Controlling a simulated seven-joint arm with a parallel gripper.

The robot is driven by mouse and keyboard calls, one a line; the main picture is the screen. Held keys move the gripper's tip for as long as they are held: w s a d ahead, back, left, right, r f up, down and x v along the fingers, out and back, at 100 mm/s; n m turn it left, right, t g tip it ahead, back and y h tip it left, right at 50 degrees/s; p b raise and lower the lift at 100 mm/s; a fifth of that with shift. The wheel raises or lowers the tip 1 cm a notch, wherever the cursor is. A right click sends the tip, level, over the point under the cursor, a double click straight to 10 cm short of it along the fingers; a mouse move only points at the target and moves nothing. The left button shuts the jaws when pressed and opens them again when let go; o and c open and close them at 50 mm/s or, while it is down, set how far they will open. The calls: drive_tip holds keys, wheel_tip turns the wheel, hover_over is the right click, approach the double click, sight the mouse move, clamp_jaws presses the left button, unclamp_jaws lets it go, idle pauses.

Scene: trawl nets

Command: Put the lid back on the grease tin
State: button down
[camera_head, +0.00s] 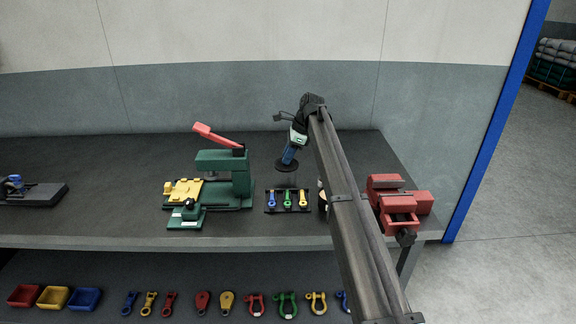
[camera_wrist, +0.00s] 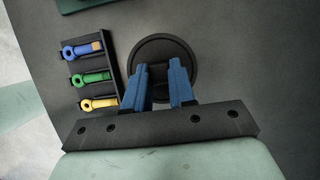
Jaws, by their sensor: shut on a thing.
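My gripper (camera_head: 288,157) has blue fingers and points down, above the back of the bench. It is shut on a round black lid (camera_head: 286,166), held level above the bench. In the wrist view the lid (camera_wrist: 162,42) shows as a dark disc with a raised rim, and the two fingers (camera_wrist: 160,72) pinch a dark grip at its middle. The grease tin seems to be the pale and dark round thing (camera_head: 322,199) to the right of and nearer than the lid. My arm hides most of it, so its top cannot be made out. The wrist view does not show it.
A black rack (camera_head: 287,210) with blue, green and yellow pieces stands just left of the tin. A green press (camera_head: 225,170) with a red lever is farther left. A red vise (camera_head: 398,202) stands right of my arm. The bench's left middle is clear.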

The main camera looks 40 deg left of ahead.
sight(289, 166)
drive_tip(key=r, duration=0.1)
drive_tip(key=d+r, duration=0.1)
drive_tip(key=s+r, duration=0.1)
drive_tip(key=shift+d+r, duration=0.25)
drive_tip(key=shift+d, duration=0.1)
drive_tip(key=d+r, duration=0.3)
drive_tip(key=d, duration=1.6)
drive_tip(key=shift+d+f, duration=0.1)
drive_tip(key=shift+f, duration=3.15)
drive_tip(key=shift+f, duration=0.15)
drive_tip(key=shift+c, duration=1.9)
unclamp_jaws()
